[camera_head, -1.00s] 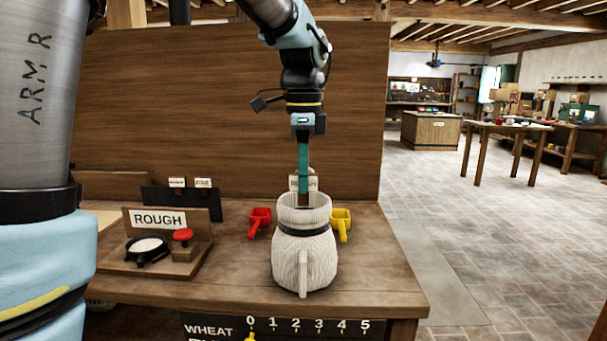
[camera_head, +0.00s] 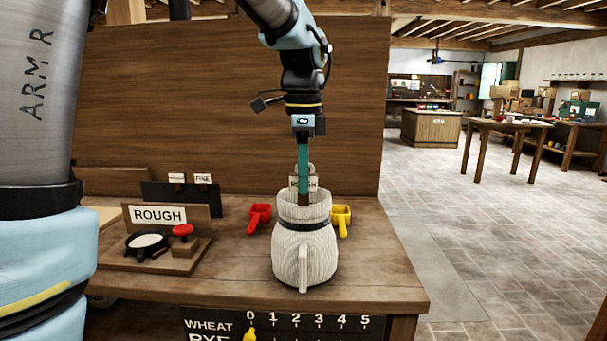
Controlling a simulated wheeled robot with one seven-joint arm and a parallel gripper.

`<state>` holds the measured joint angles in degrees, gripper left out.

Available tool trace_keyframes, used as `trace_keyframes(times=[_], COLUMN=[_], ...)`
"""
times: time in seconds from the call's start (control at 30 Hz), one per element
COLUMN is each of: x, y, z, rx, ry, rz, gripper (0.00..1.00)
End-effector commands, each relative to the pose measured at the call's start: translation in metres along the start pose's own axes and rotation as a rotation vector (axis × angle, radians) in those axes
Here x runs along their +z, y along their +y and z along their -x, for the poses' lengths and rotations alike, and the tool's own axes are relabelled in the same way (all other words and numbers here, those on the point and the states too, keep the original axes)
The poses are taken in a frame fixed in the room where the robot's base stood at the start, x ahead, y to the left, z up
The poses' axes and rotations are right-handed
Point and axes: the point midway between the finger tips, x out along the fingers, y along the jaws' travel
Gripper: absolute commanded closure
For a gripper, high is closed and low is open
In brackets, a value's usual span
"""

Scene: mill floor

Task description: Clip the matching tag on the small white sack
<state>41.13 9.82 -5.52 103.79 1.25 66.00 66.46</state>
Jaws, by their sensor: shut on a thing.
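The small white sack (camera_head: 305,254) stands upright on the bench, open at the top, with a dark band round its neck and a pale upright strip on its front. My gripper (camera_head: 303,201) points straight down at the sack's mouth. It is shut on a pale tag (camera_head: 312,184), which shows on both sides of the teal fingers and is mostly hidden by them. Its lettering cannot be read. Whether the tag touches the sack's rim, I cannot tell. Two more white tags, left (camera_head: 177,178) and right (camera_head: 203,178), sit on a dark rack (camera_head: 152,197) at the left.
A red scoop (camera_head: 259,217) lies left of the sack and a yellow scoop (camera_head: 341,219) right of it. A wooden stand marked ROUGH (camera_head: 158,215) holds a round dish (camera_head: 147,243) and a red knob (camera_head: 182,231). A wooden panel (camera_head: 200,110) rises behind; bench front right is clear.

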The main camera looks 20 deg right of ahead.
Motion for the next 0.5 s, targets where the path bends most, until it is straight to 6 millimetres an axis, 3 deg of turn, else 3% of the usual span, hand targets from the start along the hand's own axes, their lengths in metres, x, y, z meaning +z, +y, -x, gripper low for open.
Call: trace_keyframes(times=[0.5], x=[0.000], y=[0.000], z=[-0.018], rx=[0.000], ry=[0.000], rz=[0.000], gripper=[1.00])
